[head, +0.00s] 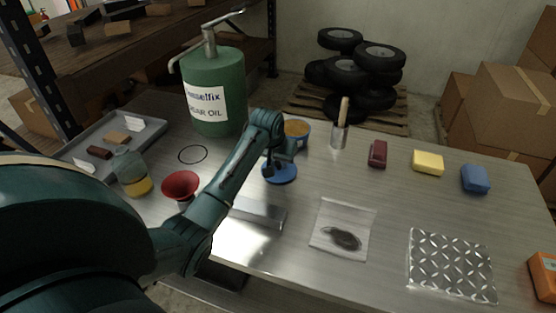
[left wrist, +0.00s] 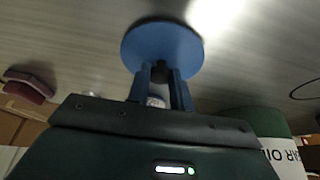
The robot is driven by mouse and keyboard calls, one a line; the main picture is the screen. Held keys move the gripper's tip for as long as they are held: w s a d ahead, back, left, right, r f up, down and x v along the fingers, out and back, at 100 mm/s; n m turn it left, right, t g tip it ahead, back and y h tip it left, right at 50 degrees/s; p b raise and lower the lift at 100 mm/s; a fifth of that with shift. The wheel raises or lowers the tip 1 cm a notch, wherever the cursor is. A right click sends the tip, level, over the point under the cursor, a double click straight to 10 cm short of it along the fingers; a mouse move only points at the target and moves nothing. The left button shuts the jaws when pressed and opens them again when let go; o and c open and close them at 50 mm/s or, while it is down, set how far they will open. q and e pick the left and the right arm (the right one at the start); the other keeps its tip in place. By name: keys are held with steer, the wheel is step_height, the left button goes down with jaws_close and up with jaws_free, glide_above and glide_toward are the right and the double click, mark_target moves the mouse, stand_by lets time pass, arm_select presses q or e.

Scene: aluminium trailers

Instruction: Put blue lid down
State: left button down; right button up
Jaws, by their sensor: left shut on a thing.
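The blue lid (head: 279,173) is a round disc at the middle of the metal table in the head view. In the left wrist view the blue lid (left wrist: 163,48) shows at the top centre, over or on the table; I cannot tell if it touches. My left gripper (head: 281,158) reaches in from the left and is shut on the lid's small dark knob. Its two fingers also show in the left wrist view (left wrist: 160,86). An open bowl (head: 297,130) with orange-brown contents and a blue outside stands just behind the gripper. My right gripper is not in view.
A green oil drum (head: 214,95) with a pump stands at the back left. A red funnel (head: 181,184), a bagged dark item (head: 343,229) and a tread plate (head: 451,266) lie around. A brush cup (head: 338,137) and coloured blocks line the back. Bare table lies right of the lid.

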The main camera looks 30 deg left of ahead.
arm_select(q)
steer(key=shift+f, duration=0.2)
steer(key=c, duration=1.2)
jaws_free()
steer(key=shift+c, duration=0.2)
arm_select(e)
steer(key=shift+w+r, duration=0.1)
arm_select(q)
steer(key=shift+s+r, duration=0.1)
steer(key=shift+r, duration=0.45)
steer(key=v, duration=1.1)
steer(key=shift+s+b, duration=0.2)
steer(key=shift+b, duration=0.15)
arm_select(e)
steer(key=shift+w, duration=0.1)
arm_select(q)
steer(key=shift+r, duration=0.1)
steer(key=shift+d, duration=0.1)
